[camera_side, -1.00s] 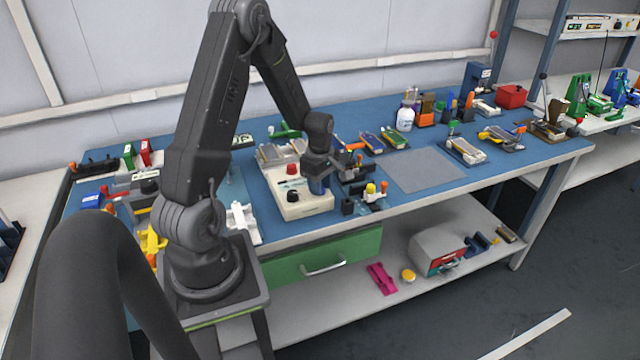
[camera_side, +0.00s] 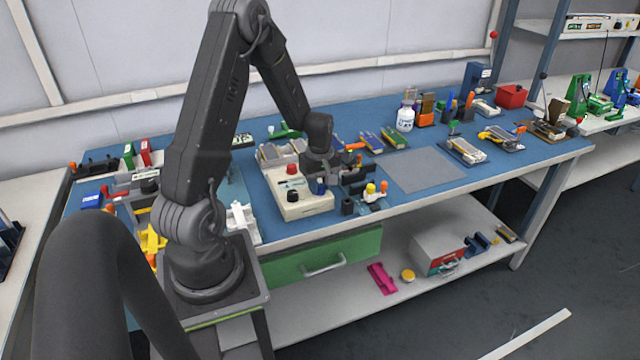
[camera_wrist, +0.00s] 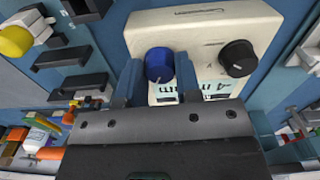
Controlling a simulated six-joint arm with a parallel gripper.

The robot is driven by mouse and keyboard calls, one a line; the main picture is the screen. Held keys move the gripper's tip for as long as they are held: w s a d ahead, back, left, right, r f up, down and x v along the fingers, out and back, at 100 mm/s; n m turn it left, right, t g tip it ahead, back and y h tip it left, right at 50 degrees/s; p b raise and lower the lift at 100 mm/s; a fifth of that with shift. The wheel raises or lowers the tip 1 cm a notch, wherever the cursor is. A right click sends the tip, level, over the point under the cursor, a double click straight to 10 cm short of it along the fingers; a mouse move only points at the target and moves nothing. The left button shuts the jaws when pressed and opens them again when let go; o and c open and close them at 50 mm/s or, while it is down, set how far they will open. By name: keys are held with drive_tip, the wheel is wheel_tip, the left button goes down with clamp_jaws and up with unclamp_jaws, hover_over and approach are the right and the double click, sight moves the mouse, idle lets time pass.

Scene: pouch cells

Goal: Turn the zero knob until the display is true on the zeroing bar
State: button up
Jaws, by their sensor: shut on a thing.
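A cream instrument box (camera_side: 303,207) stands near the front of the blue bench. It carries a blue knob (camera_wrist: 159,64), a black knob (camera_wrist: 238,58) and, in the side view, a red knob (camera_side: 292,170). My gripper (camera_wrist: 159,76) is shut on the blue knob, with one finger on each side of it. In the side view the blue knob (camera_side: 319,188) shows just below my gripper. A pale panel with dark characters (camera_wrist: 200,89) shows in the wrist view, partly hidden by my gripper; I cannot read a value. I cannot pick out the zeroing bar.
Dark blocks and fixtures (camera_side: 354,187) and a yellow-capped part (camera_side: 370,189) stand close to the right of the box. A flat grey mat (camera_side: 424,169) lies clear farther right. A white fixture (camera_side: 241,217) lies to the left of the box.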

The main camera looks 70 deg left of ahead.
sight(319, 186)
drive_tip(key=m, duration=1.1)
drive_tip(key=shift+a, duration=0.1)
drive_tip(key=shift+m, duration=2.1)
drive_tip(key=o, duration=0.9)
wheel_tip(319, 186, up, 14)
drive_tip(key=shift+f, duration=0.1)
